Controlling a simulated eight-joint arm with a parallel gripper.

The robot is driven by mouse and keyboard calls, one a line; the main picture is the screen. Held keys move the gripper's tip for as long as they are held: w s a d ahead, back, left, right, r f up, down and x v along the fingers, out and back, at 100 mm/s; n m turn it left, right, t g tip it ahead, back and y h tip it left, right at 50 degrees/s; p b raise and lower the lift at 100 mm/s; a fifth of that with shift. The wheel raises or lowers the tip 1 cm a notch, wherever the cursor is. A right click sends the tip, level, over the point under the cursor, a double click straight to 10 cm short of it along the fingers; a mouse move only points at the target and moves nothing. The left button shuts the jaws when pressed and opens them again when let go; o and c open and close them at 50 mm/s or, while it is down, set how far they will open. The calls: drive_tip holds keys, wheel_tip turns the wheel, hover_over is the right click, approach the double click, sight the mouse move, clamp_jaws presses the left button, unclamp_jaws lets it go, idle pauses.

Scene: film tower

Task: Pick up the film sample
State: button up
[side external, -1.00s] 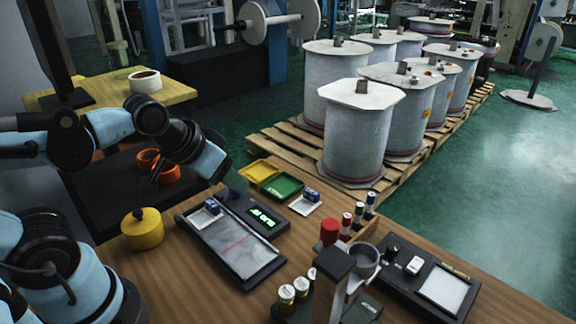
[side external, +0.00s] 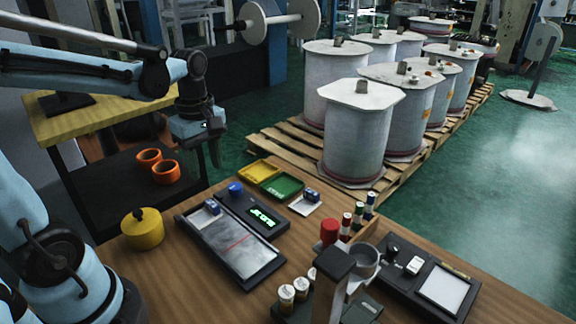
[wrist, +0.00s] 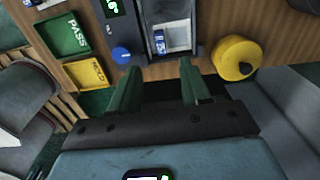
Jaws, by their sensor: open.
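A pale, translucent sheet with a thin red line, which looks like the film sample (side external: 232,242), lies flat in the long dark-framed device (side external: 262,272) on the wooden table. Part of it shows at the top of the wrist view (wrist: 167,12). A small blue-and-white block (side external: 212,207) sits at the device's far end. My gripper (side external: 214,156) is above the table's far-left edge, beyond that end and apart from the sheet. In the wrist view its green fingers (wrist: 159,66) are spread with nothing between them.
A blue knob (side external: 235,188) and lit green display (side external: 263,218) flank the sheet. A yellow lidded pot (side external: 142,229) stands left. Yellow (side external: 259,171) and green (side external: 282,187) trays lie beyond. Small bottles (side external: 347,222) and a grey post (side external: 331,285) stand right.

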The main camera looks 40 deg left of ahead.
sight(213, 204)
drive_tip(key=shift+f, duration=5.05)
clamp_jaws()
